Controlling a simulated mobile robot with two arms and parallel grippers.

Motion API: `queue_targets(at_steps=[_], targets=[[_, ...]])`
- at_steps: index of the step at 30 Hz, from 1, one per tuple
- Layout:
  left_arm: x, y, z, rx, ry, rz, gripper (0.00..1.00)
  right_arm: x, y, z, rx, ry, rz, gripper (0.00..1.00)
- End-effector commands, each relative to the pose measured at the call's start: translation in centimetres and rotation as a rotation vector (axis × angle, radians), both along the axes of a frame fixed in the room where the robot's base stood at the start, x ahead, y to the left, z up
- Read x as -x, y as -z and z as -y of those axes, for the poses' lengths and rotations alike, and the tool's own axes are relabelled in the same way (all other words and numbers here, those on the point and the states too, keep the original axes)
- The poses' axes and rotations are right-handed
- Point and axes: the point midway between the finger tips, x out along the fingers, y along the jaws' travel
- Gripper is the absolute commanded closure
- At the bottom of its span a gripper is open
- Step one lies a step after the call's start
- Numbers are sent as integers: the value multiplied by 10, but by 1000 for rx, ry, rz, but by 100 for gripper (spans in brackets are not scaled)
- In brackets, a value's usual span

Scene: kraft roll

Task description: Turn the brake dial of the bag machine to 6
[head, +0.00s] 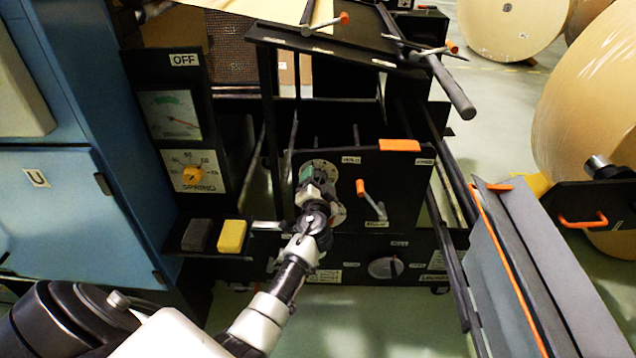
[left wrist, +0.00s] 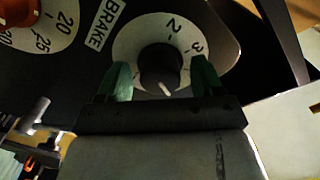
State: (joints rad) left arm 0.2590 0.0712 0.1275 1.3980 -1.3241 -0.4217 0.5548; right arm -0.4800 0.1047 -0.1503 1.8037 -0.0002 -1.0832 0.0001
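The brake dial (left wrist: 148,30) shows in the left wrist view as a white disc with a black knob (left wrist: 160,68). The figures 2 and 3 are readable; the others are hidden or cut off. The knob's white mark points down, slightly right, towards my gripper; the figure there is hidden. My left gripper (left wrist: 163,80) has its green fingers on either side of the knob, with a small gap visible at each side. In the head view my left gripper (head: 312,176) is at the machine's black panel (head: 400,180), covering much of a white disc. My right gripper is not in view.
A second dial (left wrist: 45,25) with a red centre is left of the BRAKE label. In the head view, a red-handled crank (head: 372,200) stands out right of my gripper. A grey knob (head: 385,267) sits lower. Large paper rolls (head: 590,110) stand right.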

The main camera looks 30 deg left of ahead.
Motion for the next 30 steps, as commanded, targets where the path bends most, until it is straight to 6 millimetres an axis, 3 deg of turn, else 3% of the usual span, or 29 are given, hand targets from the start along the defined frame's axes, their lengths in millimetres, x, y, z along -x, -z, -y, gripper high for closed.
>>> queue_targets(at_steps=[1, 9, 20, 30], targets=[[0, 0, 0, 0, 0, 0, 41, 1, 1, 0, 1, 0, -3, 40], [0, 0, 0, 0, 0, 0, 79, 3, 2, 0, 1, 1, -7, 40], [0, 0, 1, -51, 1, -30, 79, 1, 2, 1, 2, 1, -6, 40], [0, 0, 0, -259, 2, -157, 79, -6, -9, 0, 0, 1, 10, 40]])
